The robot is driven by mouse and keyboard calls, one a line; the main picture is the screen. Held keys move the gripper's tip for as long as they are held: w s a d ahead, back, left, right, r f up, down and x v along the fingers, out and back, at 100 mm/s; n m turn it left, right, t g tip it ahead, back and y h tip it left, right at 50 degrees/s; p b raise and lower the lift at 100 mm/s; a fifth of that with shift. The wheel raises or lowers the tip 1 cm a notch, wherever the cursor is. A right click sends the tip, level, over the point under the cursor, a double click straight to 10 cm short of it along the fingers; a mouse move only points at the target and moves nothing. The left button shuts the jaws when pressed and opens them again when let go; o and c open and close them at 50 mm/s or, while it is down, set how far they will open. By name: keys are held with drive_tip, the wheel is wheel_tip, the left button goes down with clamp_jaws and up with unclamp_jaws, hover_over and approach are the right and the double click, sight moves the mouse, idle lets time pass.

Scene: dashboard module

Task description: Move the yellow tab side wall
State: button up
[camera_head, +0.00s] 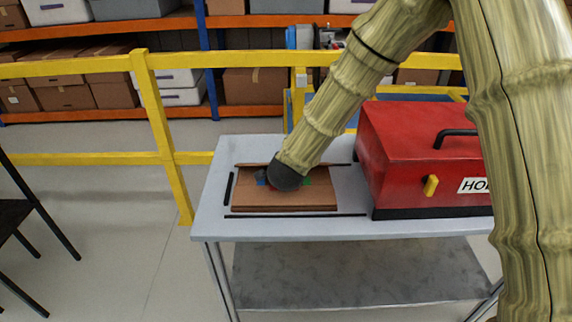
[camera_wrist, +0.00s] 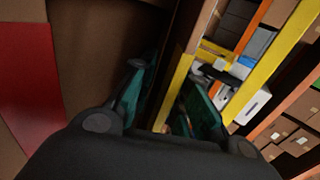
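The yellow tab (camera_head: 431,186) stands out from the front wall of the red box (camera_head: 410,148) on the table's right side. In the head view, the dark end of my gripper (camera_head: 287,178) is over the brown wooden panel (camera_head: 285,205), left of the red box and apart from the tab. The tab cannot be made out in the wrist view.
The grey table (camera_head: 300,231) has dark strips around the panel. Small blue (camera_head: 262,177) and green (camera_head: 307,181) parts show beside my gripper. The red box has a black handle (camera_head: 455,136) and a partly hidden white label (camera_head: 473,185). A yellow railing (camera_head: 150,110) stands behind.

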drive_tip(key=shift+s, duration=0.1)
idle(0.3)
drive_tip(key=shift+v, duration=3.9)
drive_tip(key=shift+r, duration=0.1)
